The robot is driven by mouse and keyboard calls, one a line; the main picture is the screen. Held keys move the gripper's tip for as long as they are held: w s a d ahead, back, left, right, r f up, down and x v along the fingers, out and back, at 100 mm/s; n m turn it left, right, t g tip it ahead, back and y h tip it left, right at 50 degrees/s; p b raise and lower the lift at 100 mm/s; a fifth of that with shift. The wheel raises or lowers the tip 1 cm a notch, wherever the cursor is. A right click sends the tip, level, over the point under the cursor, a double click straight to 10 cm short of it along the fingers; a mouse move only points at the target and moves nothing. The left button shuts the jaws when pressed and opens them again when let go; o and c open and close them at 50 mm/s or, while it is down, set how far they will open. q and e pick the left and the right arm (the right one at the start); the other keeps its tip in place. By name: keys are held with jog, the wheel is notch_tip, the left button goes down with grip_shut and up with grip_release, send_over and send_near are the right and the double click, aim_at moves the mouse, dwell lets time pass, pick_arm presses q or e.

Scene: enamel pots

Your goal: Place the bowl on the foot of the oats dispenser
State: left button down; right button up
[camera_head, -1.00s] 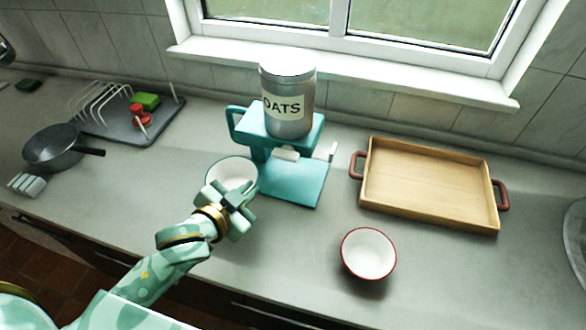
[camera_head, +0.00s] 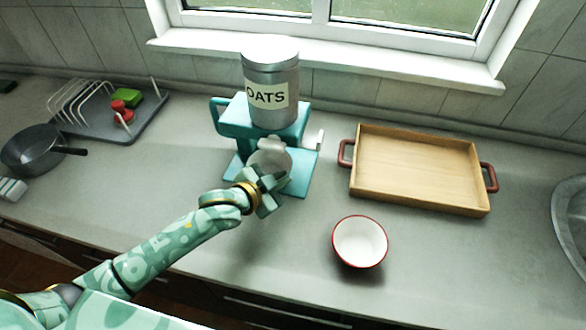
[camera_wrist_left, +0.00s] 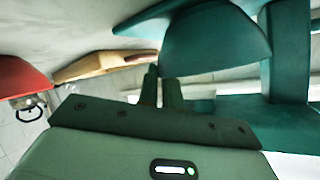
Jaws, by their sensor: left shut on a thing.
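The oats dispenser (camera_head: 236,122) is teal, with a grey jar labelled OATS on top. Its flat teal foot (camera_head: 300,170) spreads out in front of it. My left gripper (camera_head: 273,184) is shut on the near side of a white bowl (camera_head: 262,160). The bowl is over the foot, below the spout, and hides part of the foot. I cannot tell whether it touches the foot. In the left wrist view the bowl's teal outside (camera_wrist_left: 215,45) is just beyond the gripper fingers (camera_wrist_left: 161,90). My right gripper is not in view.
A red-rimmed white bowl (camera_head: 359,242) stands at the front right. A wooden tray (camera_head: 420,172) with red handles is behind it. A dish rack (camera_head: 110,118) and a dark pan (camera_head: 34,150) are at the left. The counter front left of the dispenser is clear.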

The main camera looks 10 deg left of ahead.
aim_at(292, 184)
pick_arm(q)
jog(key=w, duration=0.1)
jog(key=w+d, duration=0.1)
jog(key=w, duration=0.1)
jog(key=w+d+b, duration=0.1)
jog(key=shift+w+d, duration=0.2)
jog(key=shift+w, duration=0.1)
jog(key=shift+f, duration=0.4)
jog(key=shift+s+a+r, duration=0.1)
jog(key=shift+r, duration=0.05)
jog(key=c, duration=1.6)
grip_release()
jog(key=shift+o, duration=0.2)
jog(key=shift+s, duration=0.15)
jog(key=p+v, duration=0.3)
jog(key=v, duration=0.8)
jog(key=shift+s+a+r, duration=0.2)
jog(key=shift+s, duration=0.1)
